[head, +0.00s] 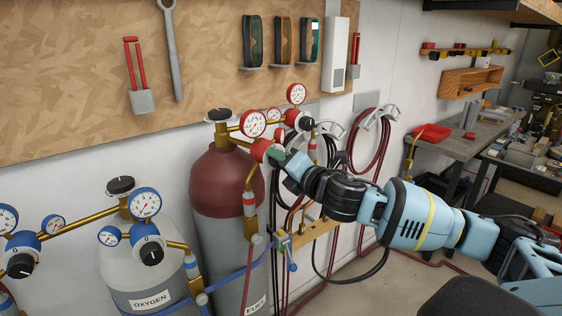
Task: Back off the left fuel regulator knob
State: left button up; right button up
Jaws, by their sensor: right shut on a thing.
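The fuel cylinder (222,190) stands against the wall, with a maroon top over a grey body. Its left fuel regulator (261,149) is a red body with a white-faced gauge (253,124) above it. My right gripper (279,156) reaches in from the right and is shut at the front of this regulator, on its knob. The fingers mostly hide the knob, so its turn cannot be read. A second red fuel regulator (292,116) with a black knob (307,123) sits just behind and to the right. My left gripper is not in view.
An oxygen cylinder (133,271) with blue regulators and black knobs (152,253) stands at the left. Hoses and a wooden rail (322,228) are below my right gripper. A tool board (80,80) is above. A workbench (460,146) stands at the right.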

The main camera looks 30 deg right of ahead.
jog(key=o, duration=1)
jog(key=shift+s+d, duration=0.15)
jog(key=shift+s, duration=1.85)
jog(key=shift+s+d, duration=0.15)
jog(key=shift+s, duration=1.8)
jog(key=shift+f, duration=0.1)
jog(key=s+a+f+m+g+y, duration=0.1)
jog(key=s+a+f+m+g, duration=0.2)
jog(key=f, duration=0.6)
jog(key=s+a+f+m, duration=0.1)
jog(key=a+f+m, duration=0.3)
jog(key=f, duration=0.5)
jog(key=s+a+f+m+g+y, duration=0.1)
jog(key=s+a+f+m+g, duration=0.3)
jog(key=f, duration=0.6)
jog(key=s+a+f+m, duration=0.1)
jog(key=s+f+m, duration=0.3)
jog(key=s+f, duration=0.2)
jog(key=s+a+f+m+g+h, duration=0.1)
jog(key=s+f+m, duration=0.3)
jog(key=s+f, duration=0.2)
jog(key=s+a+f+m, duration=0.2)
jog(key=s+f+m, duration=0.2)
jog(key=s+f, duration=0.2)
jog(key=shift+s+f+m+h, duration=0.15)
jog(key=shift+s+m+h, duration=0.05)
jog(key=shift+m+h, duration=0.2)
